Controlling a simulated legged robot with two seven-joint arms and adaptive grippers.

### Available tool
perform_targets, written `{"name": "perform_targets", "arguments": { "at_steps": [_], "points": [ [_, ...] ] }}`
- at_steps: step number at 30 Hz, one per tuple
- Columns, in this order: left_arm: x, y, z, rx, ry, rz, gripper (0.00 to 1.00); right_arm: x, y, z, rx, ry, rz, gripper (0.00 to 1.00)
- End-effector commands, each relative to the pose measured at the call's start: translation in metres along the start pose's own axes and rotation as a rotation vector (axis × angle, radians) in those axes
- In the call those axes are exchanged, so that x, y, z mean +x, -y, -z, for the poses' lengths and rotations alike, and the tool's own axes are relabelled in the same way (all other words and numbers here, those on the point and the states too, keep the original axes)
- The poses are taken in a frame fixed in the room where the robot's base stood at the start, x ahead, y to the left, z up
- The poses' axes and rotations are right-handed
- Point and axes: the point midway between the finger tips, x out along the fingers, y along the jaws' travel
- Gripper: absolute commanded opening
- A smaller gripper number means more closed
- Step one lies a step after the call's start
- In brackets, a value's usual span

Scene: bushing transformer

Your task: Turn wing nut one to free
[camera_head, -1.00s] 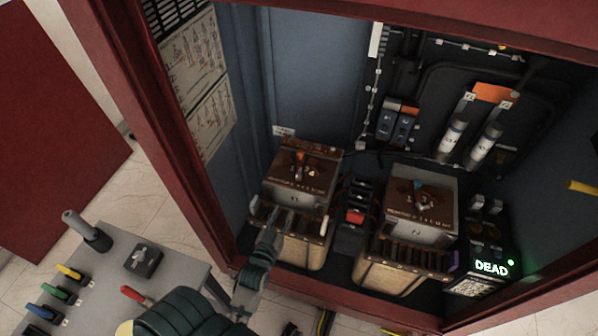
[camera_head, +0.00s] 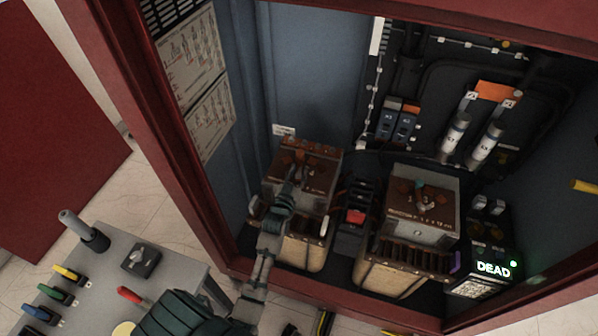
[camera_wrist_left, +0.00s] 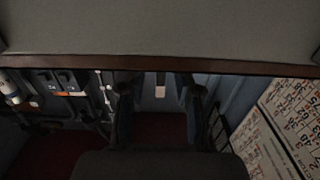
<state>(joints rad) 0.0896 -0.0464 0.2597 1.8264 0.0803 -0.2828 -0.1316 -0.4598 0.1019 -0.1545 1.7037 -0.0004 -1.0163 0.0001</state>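My left gripper (camera_head: 290,190) is over the front part of the left transformer block (camera_head: 322,205), close to its brown top plate. In the left wrist view its two fingers (camera_wrist_left: 160,98) are apart with nothing visible between them. A small orange-red fitting (camera_head: 299,157) shows on the top plate just beyond the fingertips; I cannot tell whether it is wing nut one or whether I touch it. The gripper hides part of the plate. The right transformer block (camera_head: 405,228) has a similar plate with a small teal fitting (camera_head: 419,184). My right gripper is not in view.
The red cabinet frame (camera_head: 190,150) surrounds the blocks. A red-and-black device (camera_head: 356,216) stands between them. A lit "DEAD" display (camera_head: 493,268) is at right. A grey table (camera_head: 175,275) with colored handles stands at lower left.

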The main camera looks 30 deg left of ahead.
Motion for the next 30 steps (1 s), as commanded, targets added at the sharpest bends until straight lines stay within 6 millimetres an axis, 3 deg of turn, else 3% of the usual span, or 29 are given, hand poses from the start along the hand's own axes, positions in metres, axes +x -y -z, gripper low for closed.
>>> {"name": "perform_targets", "arguments": {
  "at_steps": [10,11,15,24,30],
  "points": [
    [0.006,0.0,0.001,0.0,0.0,0.0,0.33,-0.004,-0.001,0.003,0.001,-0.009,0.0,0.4],
    [0.006,0.0,0.001,0.0,0.0,0.0,0.31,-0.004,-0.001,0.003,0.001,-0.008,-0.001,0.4],
    [0.006,0.0,0.001,0.0,0.0,0.0,0.0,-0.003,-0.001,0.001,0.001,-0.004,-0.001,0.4],
    [0.006,0.001,0.002,0.005,-0.003,-0.02,0.0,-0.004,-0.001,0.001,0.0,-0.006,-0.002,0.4],
    [0.006,0.001,0.004,0.01,-0.005,-0.121,0.0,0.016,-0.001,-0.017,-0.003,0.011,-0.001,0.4]
  ]
}}
